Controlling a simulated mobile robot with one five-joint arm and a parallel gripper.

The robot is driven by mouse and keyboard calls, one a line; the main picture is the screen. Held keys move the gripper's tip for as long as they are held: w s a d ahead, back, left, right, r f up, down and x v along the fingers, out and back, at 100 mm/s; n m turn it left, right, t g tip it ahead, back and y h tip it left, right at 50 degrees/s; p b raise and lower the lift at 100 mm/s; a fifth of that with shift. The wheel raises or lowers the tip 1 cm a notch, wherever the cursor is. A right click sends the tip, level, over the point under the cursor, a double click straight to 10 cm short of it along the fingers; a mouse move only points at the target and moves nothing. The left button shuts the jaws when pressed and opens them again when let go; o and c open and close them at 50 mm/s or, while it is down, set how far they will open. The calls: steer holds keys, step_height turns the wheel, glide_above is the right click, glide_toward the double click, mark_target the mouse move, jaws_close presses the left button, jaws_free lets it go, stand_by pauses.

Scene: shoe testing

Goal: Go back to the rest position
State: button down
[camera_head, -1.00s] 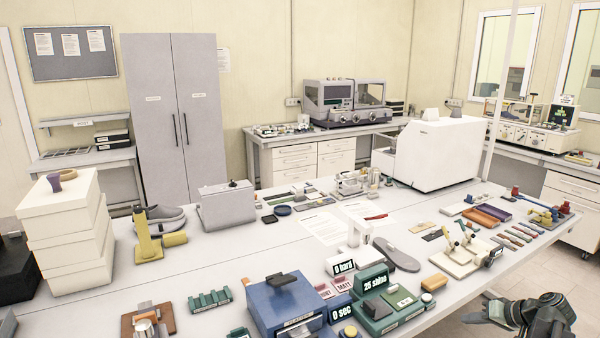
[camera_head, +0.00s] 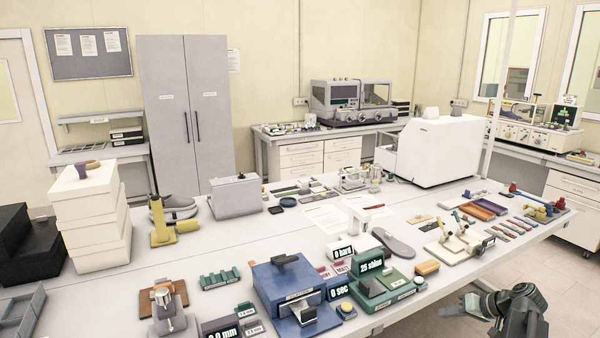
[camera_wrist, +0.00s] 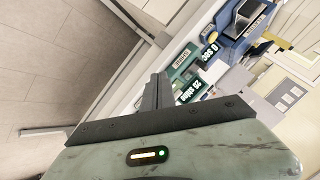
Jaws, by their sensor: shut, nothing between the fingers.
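My gripper (camera_head: 474,303) is low at the right in the head view, off the front edge of the long table (camera_head: 150,262) and apart from everything on it. In the wrist view its two dark fingers (camera_wrist: 156,92) are together with nothing between them. Beyond the fingers, the wrist view shows the table edge, the green shine meter (camera_wrist: 190,75) and the blue instrument (camera_wrist: 240,18). Nothing is held.
The table carries white boxes (camera_head: 88,222), a grey shoe sole (camera_head: 393,243), a green shine meter (camera_head: 372,287) and a blue instrument (camera_head: 285,300). A white machine (camera_head: 440,152) stands at the back right. Bare floor (camera_head: 560,270) lies right of the table.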

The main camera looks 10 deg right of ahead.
steer(key=w+a+f+n+g, duration=0.1)
steer(key=w+a+n, duration=0.15)
steer(key=a, duration=0.75)
steer(key=w+a+f+n+g+y, duration=0.1)
steer(key=w+a+g, duration=0.15)
steer(key=a, duration=0.75)
steer(key=w+a+f+n+g, duration=0.1)
steer(key=w+a+n, duration=0.15)
steer(key=a, duration=0.75)
steer(key=s+a+f+g+h, duration=0.1)
steer(key=s+a+f, duration=0.1)
steer(key=a, duration=0.4)
steer(key=s+a+f+g+h, duration=0.1)
steer(key=s+a+g, duration=0.1)
steer(key=a, duration=0.5)
steer(key=s+d+f+m+h, duration=0.1)
steer(key=s+d+m+h, duration=0.2)
steer(key=s+d, duration=0.1)
steer(key=shift+s+f+h, duration=0.15)
steer(key=shift+s+h, duration=0.15)
steer(key=shift+s, duration=0.15)
